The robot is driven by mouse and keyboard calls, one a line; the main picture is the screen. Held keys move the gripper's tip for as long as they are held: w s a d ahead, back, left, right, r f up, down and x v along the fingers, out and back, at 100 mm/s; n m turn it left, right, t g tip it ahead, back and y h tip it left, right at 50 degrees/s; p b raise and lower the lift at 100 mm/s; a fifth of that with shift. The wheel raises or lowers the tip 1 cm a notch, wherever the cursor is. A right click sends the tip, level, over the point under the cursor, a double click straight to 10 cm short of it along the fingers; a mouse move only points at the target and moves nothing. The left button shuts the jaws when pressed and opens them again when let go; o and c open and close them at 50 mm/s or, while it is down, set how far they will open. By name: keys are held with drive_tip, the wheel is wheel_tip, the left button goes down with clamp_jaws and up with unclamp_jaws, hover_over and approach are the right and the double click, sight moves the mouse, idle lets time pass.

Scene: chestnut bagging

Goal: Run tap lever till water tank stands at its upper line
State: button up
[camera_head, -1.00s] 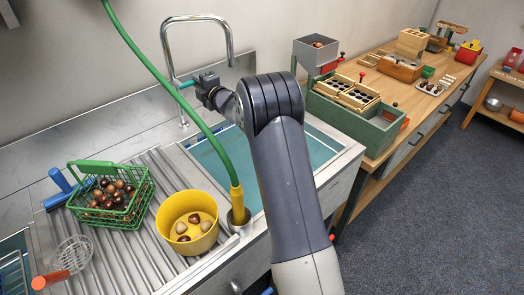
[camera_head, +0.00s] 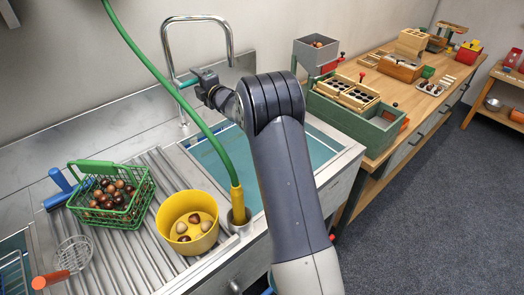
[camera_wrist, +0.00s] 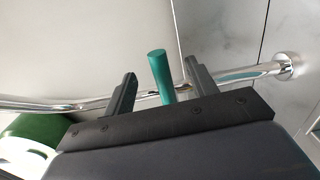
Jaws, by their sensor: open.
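The chrome swan-neck tap (camera_head: 166,48) stands at the back of the sink. Its teal lever (camera_head: 187,84) sticks out from the tap's stem and also shows in the wrist view (camera_wrist: 160,74). My gripper (camera_head: 197,80) is at the lever. In the wrist view my gripper (camera_wrist: 160,86) is open, with the lever between its two dark fingers and visible gaps on both sides. The sink basin with a teal surface (camera_head: 212,160) lies below, partly hidden by my arm. I cannot make out a water level, an upper line or running water.
A green hose (camera_head: 146,61) runs down across the sink into a yellow nozzle (camera_head: 237,200). A yellow bowl (camera_head: 169,212) and green basket (camera_head: 145,205) with chestnuts stand on the ribbed drainboard. A strainer (camera_head: 75,254) lies front left. A wooden bench (camera_head: 372,161) holds trays at right.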

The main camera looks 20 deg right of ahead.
idle(0.3)
drive_tip(key=b+v, duration=0.4)
drive_tip(key=v, duration=0.5)
drive_tip(key=shift+b, duration=0.35)
drive_tip(key=p+x, duration=0.5)
drive_tip(key=x, duration=0.4)
drive_tip(key=shift+w+r, duration=0.1)
drive_tip(key=shift+w, duration=0.05)
drive_tip(key=shift+a+f+m, duration=0.1)
drive_tip(key=shift+f+m, duration=0.85)
drive_tip(key=shift+m, duration=0.65)
